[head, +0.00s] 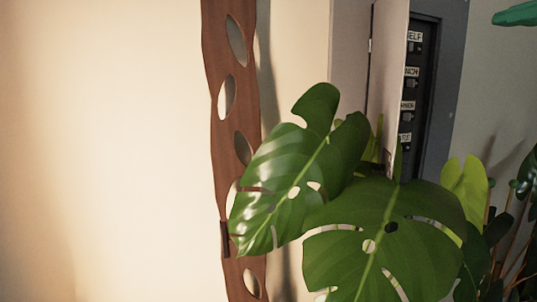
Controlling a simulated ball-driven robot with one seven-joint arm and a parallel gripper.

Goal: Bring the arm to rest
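My gripper and arm are not visible in the head view, so I cannot tell their pose. The view is filled by a wall, a plant and a wooden piece.
Large split monstera leaves (385,235) fill the lower right. A tall brown wooden board (215,60) with oval holes stands beside them. Behind is an open panel door (387,70) by a dark panel with labelled switches (424,90). A bare cream wall (100,150) fills the left.

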